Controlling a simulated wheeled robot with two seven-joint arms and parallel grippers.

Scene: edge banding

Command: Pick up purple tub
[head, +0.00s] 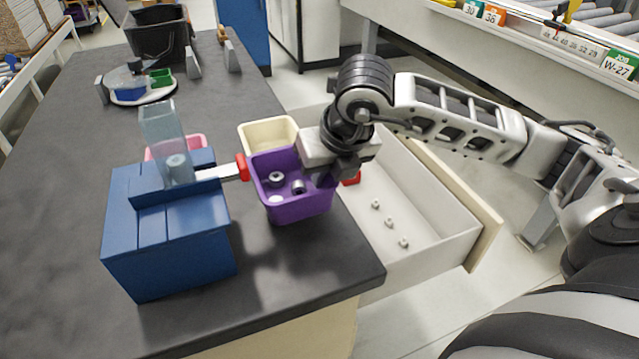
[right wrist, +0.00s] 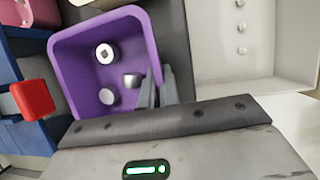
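The purple tub (head: 293,208) sits at the right side of the dark worktop, upright, with a few small round metal-looking parts inside. It also shows in the right wrist view (right wrist: 85,45). My right gripper (head: 330,178) is at the tub's right rim. In the right wrist view its two fingers (right wrist: 158,88) are close together, one inside the tub and one outside, with the wall pinched between them. The tub seems to be at table height; whether its base touches the top is hard to tell. My left gripper is not in view.
A blue box device (head: 170,245) with a clear chute and a red-tipped slide (head: 243,167) stands just left of the tub. A cream tub (head: 268,133) is right behind it. An open white drawer (head: 420,225) with small parts lies to the right. The front worktop is clear.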

